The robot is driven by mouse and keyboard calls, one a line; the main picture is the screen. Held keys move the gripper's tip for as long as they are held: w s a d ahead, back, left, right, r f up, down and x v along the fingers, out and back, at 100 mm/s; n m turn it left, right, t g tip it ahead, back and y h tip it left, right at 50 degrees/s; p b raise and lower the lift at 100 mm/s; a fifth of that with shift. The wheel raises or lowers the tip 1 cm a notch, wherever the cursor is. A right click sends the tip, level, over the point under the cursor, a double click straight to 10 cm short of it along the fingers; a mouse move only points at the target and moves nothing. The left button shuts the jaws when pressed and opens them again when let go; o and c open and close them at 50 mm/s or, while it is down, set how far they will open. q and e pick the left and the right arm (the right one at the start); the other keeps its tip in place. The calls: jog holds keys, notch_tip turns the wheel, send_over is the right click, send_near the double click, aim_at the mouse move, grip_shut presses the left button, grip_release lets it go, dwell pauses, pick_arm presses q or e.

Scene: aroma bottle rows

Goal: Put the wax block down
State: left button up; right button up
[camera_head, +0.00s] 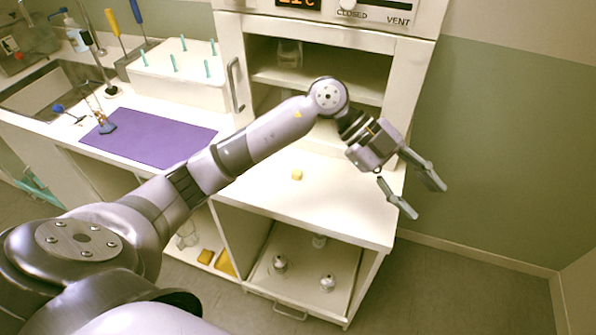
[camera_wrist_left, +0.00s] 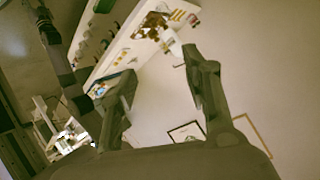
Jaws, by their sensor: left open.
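A small yellow wax block (camera_head: 297,175) rests on the white counter (camera_head: 330,205) in front of the open cabinet in the head view. My left gripper (camera_head: 411,197) is open and empty. It hangs off to the right of the block, past the counter's right edge, and is apart from the block. In the left wrist view the two fingers (camera_wrist_left: 160,95) are spread with nothing between them, and the block does not show there. My right gripper is in neither view.
An open white cabinet (camera_head: 402,85) with a glass vessel (camera_head: 289,54) stands behind the counter. Several small bottles stand on the shelf below (camera_head: 300,292). A purple mat (camera_head: 160,140), a white rack (camera_head: 150,73) with teal pegs and a sink (camera_head: 45,88) are at the left.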

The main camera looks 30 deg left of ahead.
pick_arm(q)
jog(key=w+a+n+y, duration=0.35)
jog(key=a+y, duration=0.25)
jog(key=a, duration=0.8)
jog(key=w+a+n+y, duration=0.2)
jog(key=a+n+y, duration=0.35)
jog(key=a, duration=0.85)
jog(key=p, duration=0.3)
send_over(301, 173)
jog(key=shift+t+y, duration=0.25)
jog(key=shift+t, duration=0.05)
notch_tip(301, 173, down, 10)
jog(key=shift+r, duration=0.1)
jog(key=shift+w+f, duration=0.1)
jog(key=shift+f, duration=0.5)
notch_tip(301, 173, down, 4)
jog(key=shift+f+p, duration=0.1)
jog(key=shift+p, duration=0.8)
jog(key=shift+f, duration=0.55)
jog(key=shift+a, duration=0.1)
jog(key=c, duration=0.9)
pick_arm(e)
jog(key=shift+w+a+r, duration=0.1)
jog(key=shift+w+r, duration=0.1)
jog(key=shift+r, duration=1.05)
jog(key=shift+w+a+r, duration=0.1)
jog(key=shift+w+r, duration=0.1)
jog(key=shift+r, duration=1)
pick_arm(q)
jog(key=shift+r, duration=0.2)
